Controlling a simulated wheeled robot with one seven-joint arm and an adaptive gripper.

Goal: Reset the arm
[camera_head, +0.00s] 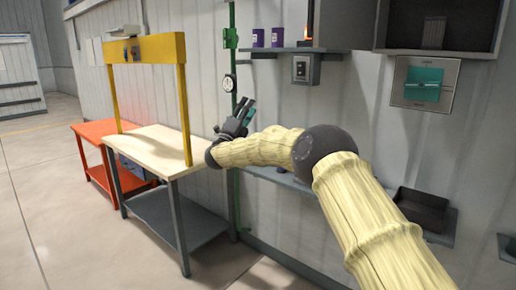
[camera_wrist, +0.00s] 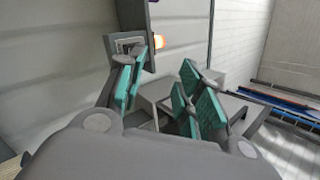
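My gripper (camera_head: 244,110) is at the end of my outstretched arm, in front of the grey wall and to the right of the wooden-topped table (camera_head: 150,146). Its teal-padded fingers point up and to the right in the head view. In the wrist view my gripper (camera_wrist: 160,92) shows its teal pads apart, with a gap between them and nothing held. The fingers appear clear of surrounding things.
A yellow frame (camera_head: 183,110) stands on the table. A green pipe (camera_head: 232,60) and gauge (camera_head: 229,83) are close behind my gripper. A shelf (camera_head: 285,51) holds purple cans (camera_head: 277,38). A dark tray (camera_head: 421,207) sits lower right. The floor at left is open.

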